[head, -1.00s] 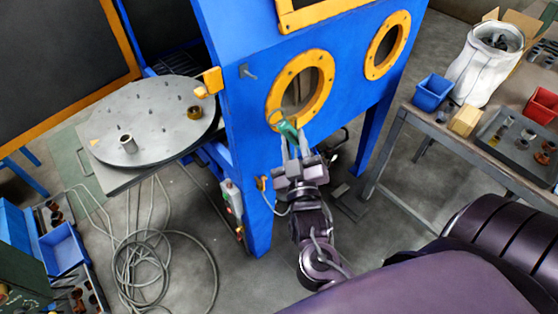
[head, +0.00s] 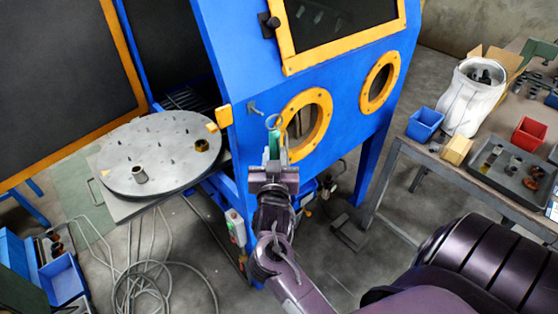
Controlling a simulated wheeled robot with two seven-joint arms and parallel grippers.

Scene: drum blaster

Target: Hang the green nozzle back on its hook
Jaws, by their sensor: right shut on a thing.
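The green nozzle (head: 273,148) is held upright between the fingers of my right gripper (head: 273,166), in front of the blue cabinet. A ring (head: 273,122) stands at the nozzle's top end. A grey hook (head: 255,108) sticks out of the cabinet's front, just left of and slightly above the ring in the picture. The ring and the hook look apart, but the depth between them is hard to judge. My right gripper is shut on the nozzle and hides its lower part. My left gripper is not in view.
The blue cabinet (head: 235,60) has two orange-rimmed round ports (head: 318,108) right of the nozzle. A round grey turntable (head: 160,165) stands at the left, with hoses on the floor below. A workbench (head: 440,165) with bins and a white sack (head: 468,100) stands at the right.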

